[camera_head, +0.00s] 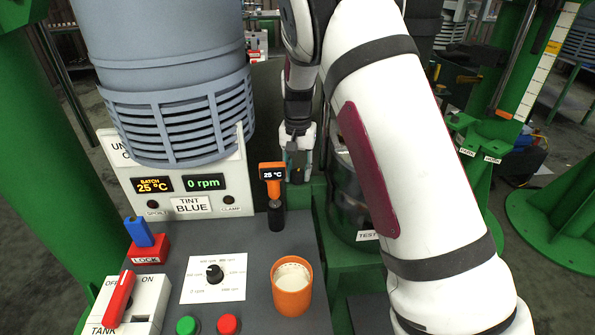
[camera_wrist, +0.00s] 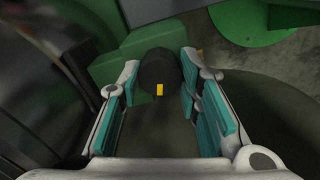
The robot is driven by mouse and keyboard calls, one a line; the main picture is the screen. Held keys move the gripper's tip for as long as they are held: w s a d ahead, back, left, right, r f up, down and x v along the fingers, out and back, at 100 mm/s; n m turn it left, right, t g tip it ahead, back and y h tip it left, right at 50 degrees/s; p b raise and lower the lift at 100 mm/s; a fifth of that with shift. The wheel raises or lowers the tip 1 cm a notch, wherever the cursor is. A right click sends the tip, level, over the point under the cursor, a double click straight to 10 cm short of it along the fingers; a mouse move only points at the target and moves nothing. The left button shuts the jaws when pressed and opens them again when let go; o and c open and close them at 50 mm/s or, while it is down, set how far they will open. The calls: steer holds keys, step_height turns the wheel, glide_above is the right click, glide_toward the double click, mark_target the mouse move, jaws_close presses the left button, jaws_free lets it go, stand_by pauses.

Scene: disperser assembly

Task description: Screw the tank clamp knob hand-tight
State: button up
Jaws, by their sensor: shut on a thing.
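My gripper (camera_head: 298,158) is in the upper middle of the head view, behind the control panel and beside the steel tank (camera_head: 348,205). In the wrist view, a dark round knob (camera_wrist: 158,72) with a yellow mark sits between the teal pads of my gripper (camera_wrist: 160,90). I take it for the tank clamp knob. My gripper is shut on it, near the pad tips. The knob is hidden in the head view. The part it is fixed to looks green in the wrist view; its thread is not visible.
The grey control panel (camera_head: 250,255) carries an orange cup (camera_head: 291,292), an orange thermometer (camera_head: 271,175) in a black holder, a dial (camera_head: 214,273) and buttons. The grey motor housing (camera_head: 170,80) hangs at the upper left. Green frame posts stand at both sides.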

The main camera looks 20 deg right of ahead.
mark_target(298, 172)
steer(key=shift+m, duration=1.1)
steer(key=o, duration=1.1)
steer(key=shift+o, duration=0.2)
step_height(298, 172, up, 12)
